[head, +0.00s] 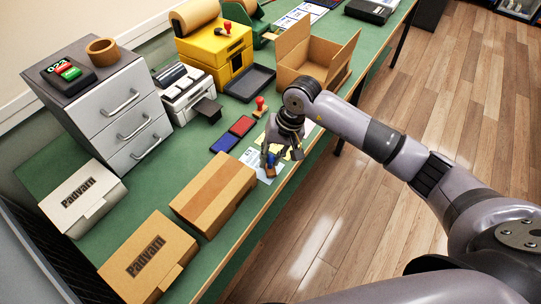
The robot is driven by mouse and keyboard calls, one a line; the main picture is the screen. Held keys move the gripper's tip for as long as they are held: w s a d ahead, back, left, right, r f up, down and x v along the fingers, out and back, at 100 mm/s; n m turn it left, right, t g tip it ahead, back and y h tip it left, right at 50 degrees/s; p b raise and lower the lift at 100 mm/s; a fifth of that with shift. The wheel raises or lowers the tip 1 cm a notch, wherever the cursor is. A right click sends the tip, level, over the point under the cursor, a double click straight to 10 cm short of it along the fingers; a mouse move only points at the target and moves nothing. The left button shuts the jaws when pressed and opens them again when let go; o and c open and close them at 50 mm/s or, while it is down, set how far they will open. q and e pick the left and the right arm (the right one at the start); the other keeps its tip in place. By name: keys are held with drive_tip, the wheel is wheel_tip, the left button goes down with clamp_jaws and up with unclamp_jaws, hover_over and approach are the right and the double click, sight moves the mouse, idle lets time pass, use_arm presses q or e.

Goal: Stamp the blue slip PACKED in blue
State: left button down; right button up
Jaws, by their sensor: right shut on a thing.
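My right gripper (270,159) is over the front edge of the green table, pointing down and shut on a small stamp (271,160) with a blue part. The gripper fingers hide much of the stamp. Pale bluish and yellow slips lie under and around the gripper; the pale blue slip (249,156) is partly covered by it. I cannot tell whether the stamp touches the paper. A blue ink pad (223,143) lies left of the gripper, with a red ink pad (242,125) behind it. A red-handled stamp (260,104) stands farther back. My left gripper is not in view.
A long taped carton (214,192) lies close to the left of the gripper. An open box (318,60) stands behind it. A black tray (250,82), a printer (186,92) and a drawer unit (118,105) stand at the back. Padvarn boxes (147,262) are at front left.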

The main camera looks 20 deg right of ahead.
drive_tip(key=shift+w+r+p, duration=0.1)
drive_tip(key=shift+r+p, duration=0.75)
drive_tip(key=shift+r, duration=2.4)
